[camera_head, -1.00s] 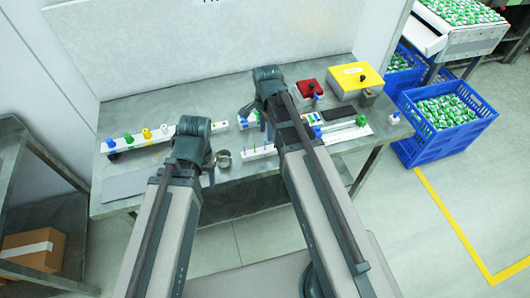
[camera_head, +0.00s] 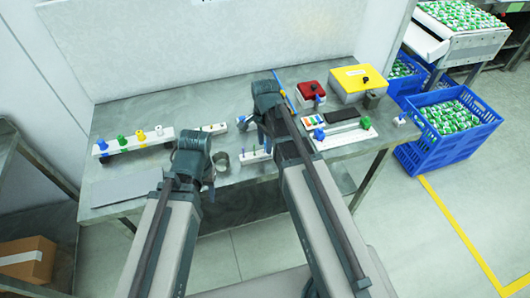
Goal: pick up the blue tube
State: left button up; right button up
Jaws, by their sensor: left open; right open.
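A blue-topped piece (camera_head: 102,145) stands at the left end of a white rack (camera_head: 125,146), beside green, yellow and white ones. I cannot tell whether it is the blue tube, as other small blue pieces show, one on the right-hand board (camera_head: 318,134) and one near my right gripper (camera_head: 241,119). My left gripper (camera_head: 209,186) is open above the front middle of the table, right of the rack. My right gripper (camera_head: 262,131) is open over the middle of the table. The fingers of both are small and partly hidden by my arms.
A metal ring-like object (camera_head: 221,161) lies between the grippers. A grey plate (camera_head: 125,187) lies at the front left of the table. Blue crates (camera_head: 420,157) stand right of the table.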

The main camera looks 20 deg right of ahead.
grip_shut()
jog(key=shift+r, duration=0.15)
dwell(0.4)
